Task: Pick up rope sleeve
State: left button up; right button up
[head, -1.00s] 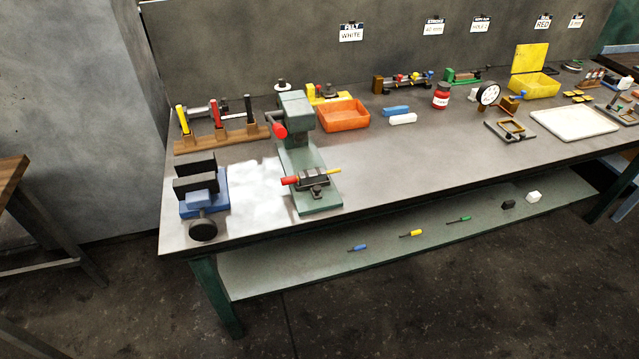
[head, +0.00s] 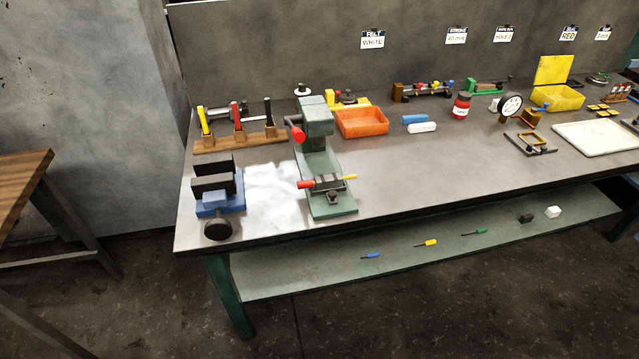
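Neither of my grippers is in view. I cannot pick out a rope sleeve with certainty. Small pieces on the bench (head: 420,185) include a blue block (head: 414,119) and a white block (head: 422,128) right of an orange tray (head: 362,123). On the lower shelf (head: 300,274) lie a black block (head: 525,218), a white block (head: 553,212) and tools with blue (head: 371,256), yellow (head: 430,243) and green (head: 480,231) handles.
A blue vise (head: 219,198) and a green press (head: 320,150) stand at the bench's left end. A tool rack (head: 240,138), red jar (head: 461,106), dial gauge (head: 510,106), yellow box (head: 556,97) and white tray (head: 600,138) stand behind. The front middle of the bench is clear.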

aim_at(334, 181)
jog(key=i+l+u, duration=0.1)
jog(key=l+u, duration=0.15)
jog(key=u, duration=0.15)
jog(key=l+u, duration=0.65)
jog(key=l, duration=1.1)
jog(key=l+u, duration=0.3)
jog(key=l, duration=1.05)
